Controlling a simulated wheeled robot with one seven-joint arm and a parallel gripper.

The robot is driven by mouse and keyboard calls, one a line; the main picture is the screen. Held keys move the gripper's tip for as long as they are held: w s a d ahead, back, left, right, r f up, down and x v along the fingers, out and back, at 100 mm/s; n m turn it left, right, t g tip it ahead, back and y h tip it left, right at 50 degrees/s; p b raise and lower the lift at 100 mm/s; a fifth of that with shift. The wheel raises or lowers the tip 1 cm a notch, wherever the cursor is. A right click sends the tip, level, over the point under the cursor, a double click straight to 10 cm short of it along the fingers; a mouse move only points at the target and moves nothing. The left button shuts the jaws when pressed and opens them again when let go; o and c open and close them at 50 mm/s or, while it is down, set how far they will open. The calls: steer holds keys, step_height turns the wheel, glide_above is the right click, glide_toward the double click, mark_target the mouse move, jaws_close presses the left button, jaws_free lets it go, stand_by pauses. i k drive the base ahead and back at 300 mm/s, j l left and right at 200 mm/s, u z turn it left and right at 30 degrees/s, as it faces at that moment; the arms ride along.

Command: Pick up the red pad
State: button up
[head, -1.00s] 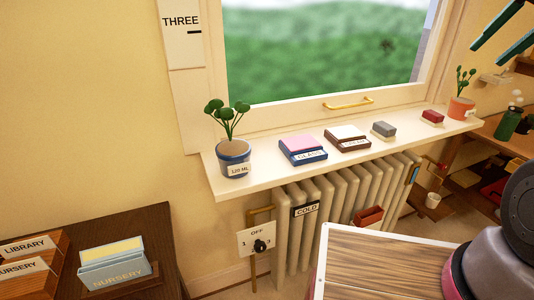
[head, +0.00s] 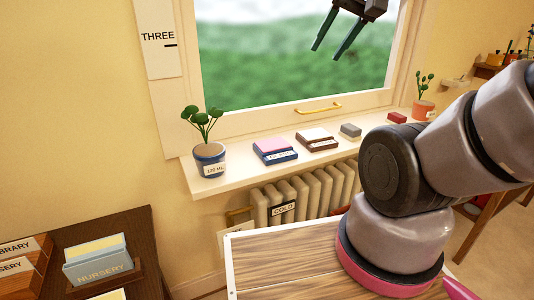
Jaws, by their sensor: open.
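The red pad (head: 397,117) is a small dark red block lying on the white windowsill (head: 232,167), towards its right end. A grey block (head: 350,131) of similar shape lies to its left on the sill. My gripper (head: 327,52) is in the air in front of the window, up and to the left of the red pad in the picture. Its two dark green fingers are spread, with nothing between them. It is well apart from the sill and the pad.
On the sill stand a plant in a blue pot (head: 210,161), a pink-topped blue box (head: 273,148), a white-topped brown box (head: 316,140) and a plant in an orange pot (head: 424,110). A radiator (head: 312,192) is below. A brass handle (head: 318,108) is on the window frame.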

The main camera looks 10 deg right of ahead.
mark_target(393, 118)
steer(key=i+l, duration=0.15)
steer(key=l, duration=0.25)
steer(key=i+l+z, duration=0.1)
steer(key=l, duration=0.3)
steer(key=i+l, duration=0.45)
steer(key=l, duration=0.3)
steer(key=i+l+z, duration=0.1)
steer(key=l, duration=0.25)
steer(key=i, duration=0.1)
